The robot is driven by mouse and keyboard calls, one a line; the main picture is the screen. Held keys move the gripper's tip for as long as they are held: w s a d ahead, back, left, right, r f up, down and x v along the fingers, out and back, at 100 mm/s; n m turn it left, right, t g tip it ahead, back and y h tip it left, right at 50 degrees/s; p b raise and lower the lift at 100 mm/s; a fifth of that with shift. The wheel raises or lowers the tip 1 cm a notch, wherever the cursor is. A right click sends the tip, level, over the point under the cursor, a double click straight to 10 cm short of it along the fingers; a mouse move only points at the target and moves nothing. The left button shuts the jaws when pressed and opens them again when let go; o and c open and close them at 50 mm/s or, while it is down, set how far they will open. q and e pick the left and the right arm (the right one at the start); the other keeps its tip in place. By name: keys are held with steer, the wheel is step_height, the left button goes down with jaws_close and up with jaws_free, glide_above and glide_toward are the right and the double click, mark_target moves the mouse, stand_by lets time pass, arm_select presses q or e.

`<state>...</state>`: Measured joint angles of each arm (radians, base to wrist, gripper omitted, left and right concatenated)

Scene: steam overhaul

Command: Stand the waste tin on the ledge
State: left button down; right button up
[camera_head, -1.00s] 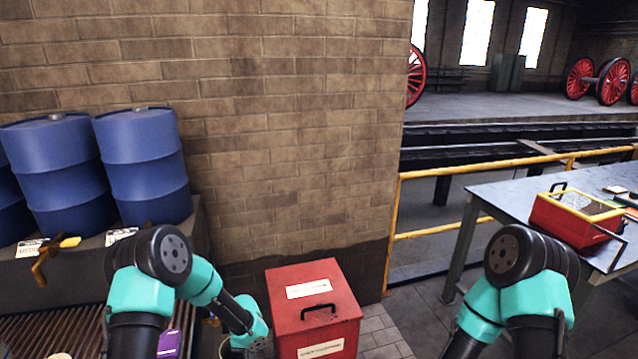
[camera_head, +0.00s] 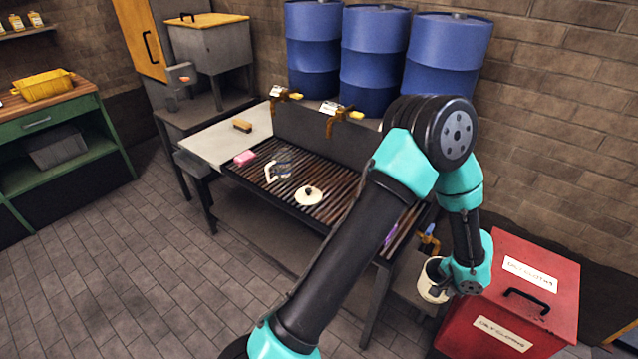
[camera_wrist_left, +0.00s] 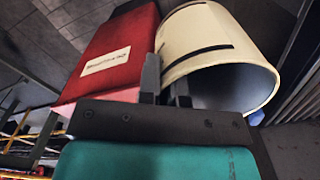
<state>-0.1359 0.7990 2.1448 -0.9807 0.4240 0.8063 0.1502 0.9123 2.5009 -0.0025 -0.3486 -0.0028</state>
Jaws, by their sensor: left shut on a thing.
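The waste tin (camera_head: 431,283) is a cream, open-topped can, held just left of the red bin in the head view. My left gripper (camera_head: 452,277) is shut on its wall; the arm hides part of the grip. In the left wrist view the tin (camera_wrist_left: 212,38) lies tilted in the picture with its mouth toward the lower right, and the gripper fingers (camera_wrist_left: 166,88) pinch its rim. A low grey ledge (camera_head: 404,287) shows beside the grated bench, left of the tin. Whether the tin touches it, I cannot tell. My right gripper is out of view.
The red lidded bin (camera_head: 502,318) stands close on the right. The grated bench (camera_head: 262,189) carries a white lid (camera_head: 309,196) and a pink block (camera_head: 245,158). Blue drums (camera_head: 376,60) stand behind. Open floor (camera_head: 130,270) lies at the left.

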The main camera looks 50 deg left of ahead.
arm_select(q)
steer(key=s+a+r+m, duration=0.1)
steer(key=s+a+r, duration=0.2)
steer(key=s+r, duration=0.25)
steer(key=s+a+r+n, duration=0.1)
steer(key=a+n, duration=0.2)
steer(key=a, duration=1.2)
steer(key=s+a+r+n, duration=0.1)
steer(key=a+n, duration=0.3)
steer(key=a, duration=1)
steer(key=shift+s+a+r, duration=0.15)
steer(key=shift+a+r, duration=0.15)
steer(key=shift+a, duration=0.05)
steer(key=w+a+f, duration=0.1)
steer(key=w+a, duration=1)
steer(key=shift+a+f, duration=0.2)
steer(key=shift+f, duration=0.05)
steer(key=shift+w, duration=0.1)
steer(key=shift+f, duration=1.75)
